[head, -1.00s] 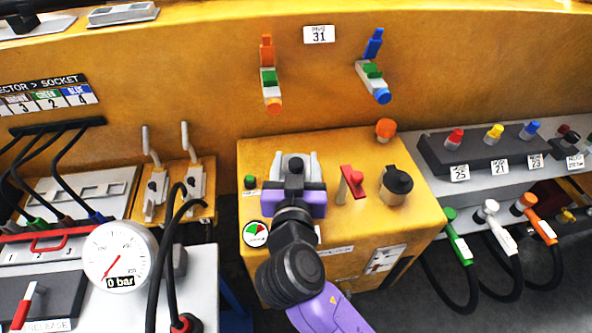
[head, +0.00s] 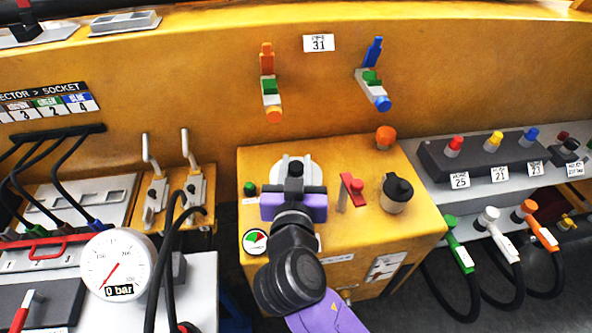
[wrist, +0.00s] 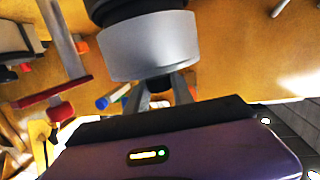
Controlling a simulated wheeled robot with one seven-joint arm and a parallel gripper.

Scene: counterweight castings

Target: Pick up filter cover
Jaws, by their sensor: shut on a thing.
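The filter cover looks like a pale grey round cap (head: 284,167) on or just above the top of the yellow cabinet, partly hidden by my gripper in the head view. In the wrist view it is a wide grey ring (wrist: 150,48) with a dark part beyond it. My gripper (wrist: 164,84) is shut on the cover, its two fingers reaching to the cover's near side. In the head view the purple gripper body (head: 293,207) hides the fingers' grip. I cannot tell whether the cover is clear of its seat.
The yellow cabinet (head: 350,236) also carries a red lever (head: 352,188), a black-capped post (head: 396,192), an orange knob (head: 385,136) and a green button (head: 249,189). A pressure gauge (head: 118,264) and black hoses stand to the left. Two valves (head: 271,90) project from the wall behind.

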